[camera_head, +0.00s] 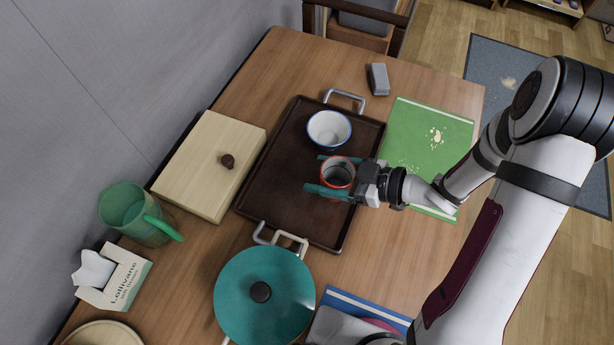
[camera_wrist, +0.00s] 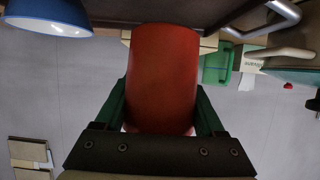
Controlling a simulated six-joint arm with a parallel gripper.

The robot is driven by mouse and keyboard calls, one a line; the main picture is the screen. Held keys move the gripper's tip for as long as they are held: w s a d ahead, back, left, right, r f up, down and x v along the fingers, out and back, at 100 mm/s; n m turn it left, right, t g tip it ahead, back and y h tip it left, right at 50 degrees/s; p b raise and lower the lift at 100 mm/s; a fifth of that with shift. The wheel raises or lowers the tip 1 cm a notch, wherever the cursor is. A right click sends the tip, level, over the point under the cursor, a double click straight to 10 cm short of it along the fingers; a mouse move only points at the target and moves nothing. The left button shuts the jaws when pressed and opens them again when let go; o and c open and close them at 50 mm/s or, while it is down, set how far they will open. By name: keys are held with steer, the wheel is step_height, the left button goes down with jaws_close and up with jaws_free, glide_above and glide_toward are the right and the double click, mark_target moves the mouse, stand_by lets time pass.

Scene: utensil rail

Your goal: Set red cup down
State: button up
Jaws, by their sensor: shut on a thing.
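The red cup (camera_head: 337,173) is between the green fingers of my gripper (camera_head: 328,175), over the right part of the dark brown tray (camera_head: 272,188). My gripper is shut on the cup from the right side. In the wrist view the red cup (camera_wrist: 164,75) fills the middle, with a green finger of my gripper (camera_wrist: 162,108) against each side. The cup looks upright in the head view. I cannot tell whether its base touches the tray.
A white bowl with a blue rim (camera_head: 329,130) stands on the tray just behind the cup. A teal lidded pot (camera_head: 264,305) is in front of the tray. A wooden box (camera_head: 208,165) lies left, a green mat (camera_head: 430,145) right. The tray's left part is bare.

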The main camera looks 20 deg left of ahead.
steer(key=x, duration=0.4)
steer(key=shift+s+f, duration=0.3)
steer(key=shift+s, duration=0.05)
steer(key=shift+a+f, duration=0.15)
steer(key=shift+f, duration=0.95)
steer(key=shift+a+f, duration=0.1)
steer(key=shift+f, duration=1)
steer(key=shift+f, duration=0.1)
steer(key=o, duration=1.3)
